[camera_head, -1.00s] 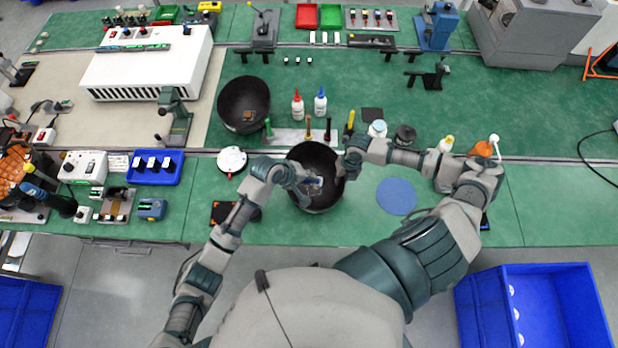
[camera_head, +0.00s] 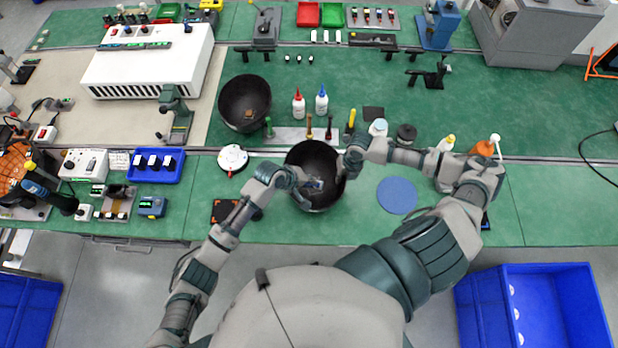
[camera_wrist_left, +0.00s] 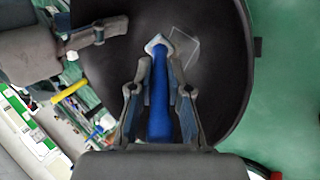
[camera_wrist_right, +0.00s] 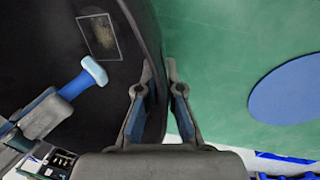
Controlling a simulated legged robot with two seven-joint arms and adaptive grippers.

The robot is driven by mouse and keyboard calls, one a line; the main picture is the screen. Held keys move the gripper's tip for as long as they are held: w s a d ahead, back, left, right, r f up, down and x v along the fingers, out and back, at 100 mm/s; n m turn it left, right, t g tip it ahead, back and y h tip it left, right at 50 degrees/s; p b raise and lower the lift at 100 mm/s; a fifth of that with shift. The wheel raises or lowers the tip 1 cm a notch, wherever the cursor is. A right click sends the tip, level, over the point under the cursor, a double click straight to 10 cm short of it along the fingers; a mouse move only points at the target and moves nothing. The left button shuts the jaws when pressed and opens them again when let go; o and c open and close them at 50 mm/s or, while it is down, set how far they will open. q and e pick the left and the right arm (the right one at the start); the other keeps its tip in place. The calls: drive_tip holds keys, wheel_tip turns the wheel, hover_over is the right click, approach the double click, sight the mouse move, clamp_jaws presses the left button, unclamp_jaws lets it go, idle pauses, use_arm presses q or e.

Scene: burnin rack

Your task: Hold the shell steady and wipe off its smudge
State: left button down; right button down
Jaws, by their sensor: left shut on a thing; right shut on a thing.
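The shell (camera_head: 318,160) is a black bowl on the green bench, open side up. My right gripper (camera_wrist_right: 159,78) is shut on its right rim, with one finger inside the wall and one outside. My left gripper (camera_wrist_left: 160,85) is shut on a blue-handled tool (camera_wrist_left: 159,105) with a pale, pointed head, held inside the shell. The smudge (camera_wrist_right: 100,36) is a brownish speckled patch within a thin rectangular outline on the inner surface. The tool's head (camera_wrist_right: 95,70) is close beside this outline; I cannot tell whether it touches the shell.
A second black bowl (camera_head: 238,92) stands at the back left. Bottles (camera_head: 298,106) and upright-handled tools (camera_head: 309,132) stand behind the shell. A white round device (camera_head: 232,158) is to its left. A blue disc (camera_head: 397,195) lies to its right, with clear bench around it.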

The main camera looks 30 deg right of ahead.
use_arm(q)
wheel_tip(320, 180, down, 3)
drive_tip(key=shift+r, duration=0.15)
use_arm(e)
drive_tip(key=shift+s+f, duration=0.1)
use_arm(q)
drive_tip(key=shift+w+d, duration=0.15)
drive_tip(key=shift+w, duration=0.4)
drive_tip(key=shift+w+d, duration=0.15)
drive_tip(key=shift+w, duration=0.35)
drive_tip(key=shift+w+d, duration=0.2)
drive_tip(key=shift+w, duration=0.45)
drive_tip(key=shift+w+d, duration=0.25)
drive_tip(key=shift+w, duration=0.45)
drive_tip(key=shift+w+d, duration=0.2)
drive_tip(key=shift+w, duration=0.45)
drive_tip(key=shift+s+a+r, duration=0.1)
drive_tip(key=shift+s+a, duration=0.2)
drive_tip(key=shift+s, duration=0.7)
drive_tip(key=shift+s+a+r, duration=0.1)
drive_tip(key=shift+s+a, duration=0.25)
drive_tip(key=shift+s, duration=0.6)
drive_tip(key=shift+s+a, duration=0.3)
drive_tip(key=shift+s, duration=0.7)
drive_tip(key=shift+s+r, duration=0.15)
drive_tip(key=shift+r, duration=3.45)
